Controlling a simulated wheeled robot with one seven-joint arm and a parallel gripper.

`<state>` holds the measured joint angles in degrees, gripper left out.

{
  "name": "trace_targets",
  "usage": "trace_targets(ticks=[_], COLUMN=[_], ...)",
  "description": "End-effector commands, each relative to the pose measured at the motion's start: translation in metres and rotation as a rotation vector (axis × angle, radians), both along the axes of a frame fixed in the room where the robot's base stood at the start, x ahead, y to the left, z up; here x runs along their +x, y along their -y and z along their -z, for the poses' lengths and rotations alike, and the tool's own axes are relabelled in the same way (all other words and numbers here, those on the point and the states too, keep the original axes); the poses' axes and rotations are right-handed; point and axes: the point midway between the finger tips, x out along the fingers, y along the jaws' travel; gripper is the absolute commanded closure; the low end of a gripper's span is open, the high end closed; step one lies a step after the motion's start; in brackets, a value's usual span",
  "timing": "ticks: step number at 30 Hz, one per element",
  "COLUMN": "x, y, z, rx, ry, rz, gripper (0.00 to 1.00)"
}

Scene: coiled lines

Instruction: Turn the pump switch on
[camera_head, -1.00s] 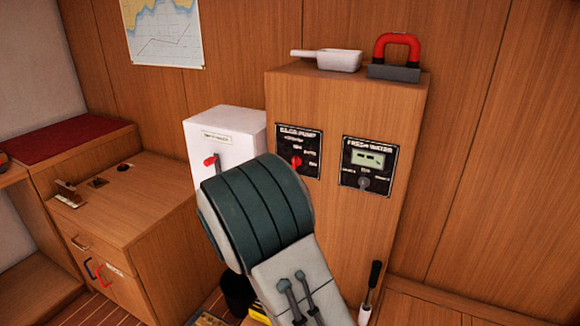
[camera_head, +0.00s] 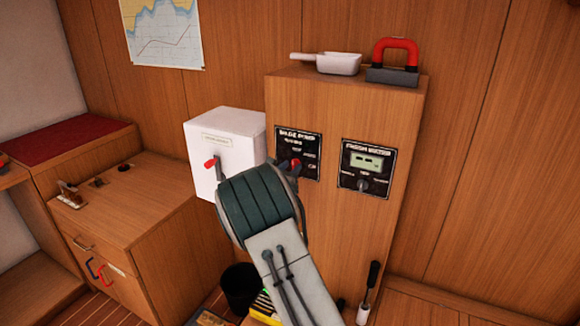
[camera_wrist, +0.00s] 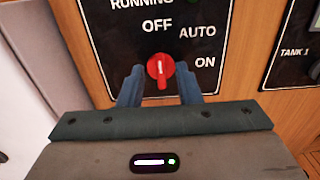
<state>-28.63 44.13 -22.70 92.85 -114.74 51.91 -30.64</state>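The bilge pump panel (camera_head: 311,141) is a black plate on the front of the wooden cabinet. Its red rotary pump switch (camera_wrist: 160,69) has a white line that appears to lie toward OFF; AUTO and ON are to the right. The switch also shows in the head view (camera_head: 296,163), partly covered by my gripper. My gripper (camera_wrist: 160,76) is open, with one finger on each side of the switch. Narrow gaps seem to show between fingers and knob; contact cannot be told.
A fresh water panel (camera_head: 367,168) is to the right. A white box (camera_head: 226,140) with a red-tipped lever (camera_head: 210,163) stands close on the left. A white scoop (camera_head: 326,62) and a red-handled tool (camera_head: 396,62) lie on the cabinet top.

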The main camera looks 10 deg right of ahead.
Motion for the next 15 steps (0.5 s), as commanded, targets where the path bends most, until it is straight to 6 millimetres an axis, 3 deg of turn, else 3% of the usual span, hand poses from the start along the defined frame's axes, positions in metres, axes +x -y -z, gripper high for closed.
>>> trace_targets(ticks=[10,11,14,15], x=[0.0043,0.0043,0.0042,0.0041], y=[0.0031,0.0031,0.0031,0.0030], z=[0.0003,0.0002,0.0003,0.0002], rx=[0.000,0.000,0.000,0.000], ry=[0.000,0.000,0.000,0.000], rz=[0.000,0.000,0.000,0.000], gripper=[0.69,0.72,1.00,1.00])
